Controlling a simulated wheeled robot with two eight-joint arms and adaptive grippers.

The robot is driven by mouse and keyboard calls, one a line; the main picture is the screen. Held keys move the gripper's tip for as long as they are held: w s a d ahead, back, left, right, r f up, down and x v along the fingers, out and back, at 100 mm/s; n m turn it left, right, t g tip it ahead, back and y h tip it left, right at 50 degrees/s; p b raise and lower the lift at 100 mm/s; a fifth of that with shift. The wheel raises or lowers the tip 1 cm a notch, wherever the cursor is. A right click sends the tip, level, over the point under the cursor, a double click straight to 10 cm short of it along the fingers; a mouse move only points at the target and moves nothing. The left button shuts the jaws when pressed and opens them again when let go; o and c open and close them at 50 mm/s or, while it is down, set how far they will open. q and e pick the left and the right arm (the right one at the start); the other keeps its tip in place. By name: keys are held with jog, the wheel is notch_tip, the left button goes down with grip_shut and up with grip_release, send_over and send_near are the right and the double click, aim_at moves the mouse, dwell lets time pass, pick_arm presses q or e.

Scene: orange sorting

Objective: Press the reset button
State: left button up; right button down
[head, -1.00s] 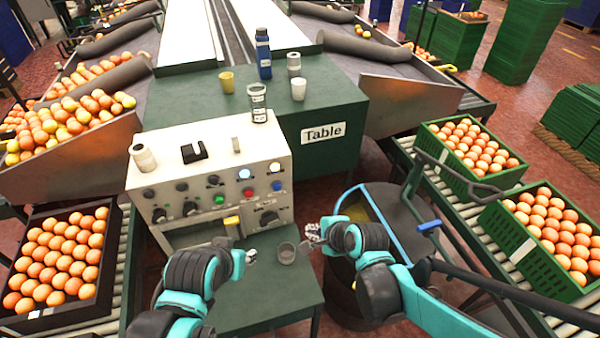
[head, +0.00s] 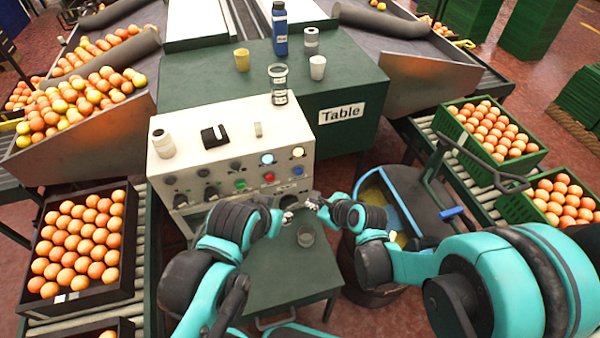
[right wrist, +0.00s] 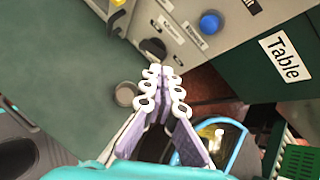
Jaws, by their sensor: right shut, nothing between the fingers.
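The grey control panel (head: 225,150) stands left of centre in the head view. Its front has a green button (head: 240,184), a red button (head: 269,177) and two lit lamps above. The blue button (right wrist: 210,22) shows at the upper right in the right wrist view. Labels are too small to read, so I cannot tell which is reset. My right gripper (head: 316,203) is shut and empty, just in front of the panel's lower right corner; its fingertips also show in the right wrist view (right wrist: 161,74). My left gripper (head: 288,208) is beside it, its jaws too small to judge.
A small grey cup (head: 305,237) stands on the green lower table (head: 270,275) below the grippers. Behind the panel, the green table (head: 345,80) holds cups and bottles. A blue-rimmed bin (head: 405,195) is on the right. Orange crates stand on both sides.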

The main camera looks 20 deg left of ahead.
aim_at(299, 171)
jog(key=w+a, duration=0.4)
jog(key=w, duration=0.3)
jog(key=shift+a, duration=0.35)
dwell(1.2)
jog(key=shift+w+a, duration=0.25)
jog(key=shift+w, duration=0.05)
jog(key=shift+w+a, duration=0.3)
jog(key=shift+w, duration=0.15)
dwell(0.8)
dwell(0.4)
jog(key=shift+s+d, duration=0.55)
jog(key=shift+s, duration=0.25)
